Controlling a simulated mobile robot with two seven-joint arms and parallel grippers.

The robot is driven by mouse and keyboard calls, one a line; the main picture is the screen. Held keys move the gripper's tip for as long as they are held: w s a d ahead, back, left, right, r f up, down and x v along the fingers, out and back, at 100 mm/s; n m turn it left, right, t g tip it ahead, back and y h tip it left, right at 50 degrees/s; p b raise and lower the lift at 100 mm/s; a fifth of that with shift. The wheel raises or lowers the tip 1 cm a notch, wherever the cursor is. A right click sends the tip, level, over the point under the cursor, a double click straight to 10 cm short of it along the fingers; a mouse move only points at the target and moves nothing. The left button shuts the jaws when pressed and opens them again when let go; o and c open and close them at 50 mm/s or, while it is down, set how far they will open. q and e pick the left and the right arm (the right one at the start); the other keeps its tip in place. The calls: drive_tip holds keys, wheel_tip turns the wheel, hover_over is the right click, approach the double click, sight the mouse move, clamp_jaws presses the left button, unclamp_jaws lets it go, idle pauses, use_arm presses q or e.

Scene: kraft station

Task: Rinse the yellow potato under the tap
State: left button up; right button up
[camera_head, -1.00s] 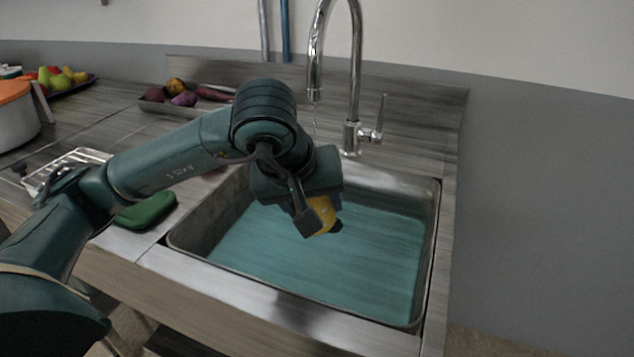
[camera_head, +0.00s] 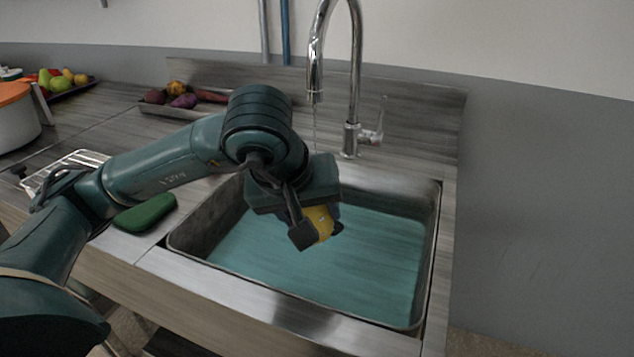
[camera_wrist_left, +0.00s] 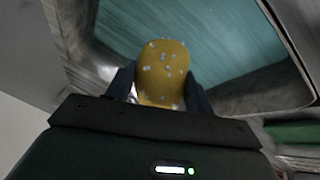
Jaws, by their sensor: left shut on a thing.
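My left gripper (camera_head: 318,236) is shut on the yellow potato (camera_head: 321,220) and holds it over the sink basin (camera_head: 300,302), above the bluish water. In the left wrist view the potato (camera_wrist_left: 164,72) sits between the two fingers, with pale spots on its skin. The chrome tap (camera_head: 315,70) arches over the back of the sink, and a thin stream of water falls from its spout. The stream passes down behind or beside the gripper; I cannot tell whether it touches the potato. My right gripper is not in view.
A green sponge-like block (camera_head: 146,212) lies left of the sink. A tray of vegetables (camera_head: 150,107) stands on the counter behind. A wire rack (camera_head: 66,170), a white pot with an orange lid (camera_head: 15,118) and a fruit tray (camera_head: 72,92) are farther left.

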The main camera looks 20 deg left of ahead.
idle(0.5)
